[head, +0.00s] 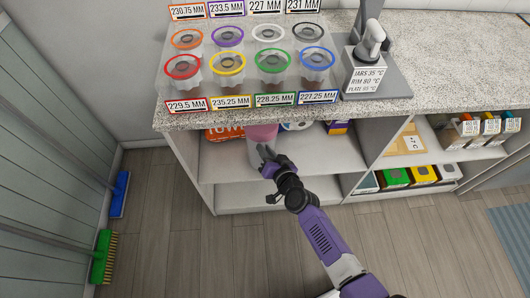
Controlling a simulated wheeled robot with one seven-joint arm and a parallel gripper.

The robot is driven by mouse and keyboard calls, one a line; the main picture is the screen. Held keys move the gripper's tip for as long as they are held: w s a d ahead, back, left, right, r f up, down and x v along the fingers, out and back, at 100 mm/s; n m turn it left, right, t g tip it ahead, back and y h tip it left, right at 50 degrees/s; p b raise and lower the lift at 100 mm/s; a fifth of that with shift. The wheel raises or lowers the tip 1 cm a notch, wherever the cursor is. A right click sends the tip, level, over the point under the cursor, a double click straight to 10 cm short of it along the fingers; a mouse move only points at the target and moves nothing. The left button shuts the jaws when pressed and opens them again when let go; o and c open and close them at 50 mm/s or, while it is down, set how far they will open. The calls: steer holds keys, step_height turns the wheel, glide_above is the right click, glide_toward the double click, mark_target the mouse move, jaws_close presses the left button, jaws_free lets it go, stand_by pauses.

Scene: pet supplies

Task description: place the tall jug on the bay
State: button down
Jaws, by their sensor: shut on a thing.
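My gripper (266,156) is at the open front of the left shelf compartment (222,165) under the counter. It is shut on a pale, pink-topped vessel (262,132), which appears to be the tall jug. The counter edge hides its top and my gripper covers part of its body. I cannot tell whether its base touches the shelf board. The compartment is the only bay-like space near my gripper; no label marks it as the bay.
An orange pack (224,133), a white roll (297,126) and a purple box (337,127) stand at the back of the compartment. Colour-rimmed jars (227,66) with size labels stand on the counter (440,65). Brooms (104,255) lean at left.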

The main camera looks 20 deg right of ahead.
steer(key=shift+f, duration=0.1)
steer(key=c, duration=1.4)
jaws_free()
steer(key=shift+o, duration=0.2)
steer(key=shift+r, duration=0.2)
steer(key=p+v, duration=0.2)
steer(key=v, duration=1)
steer(key=shift+s+d, duration=0.1)
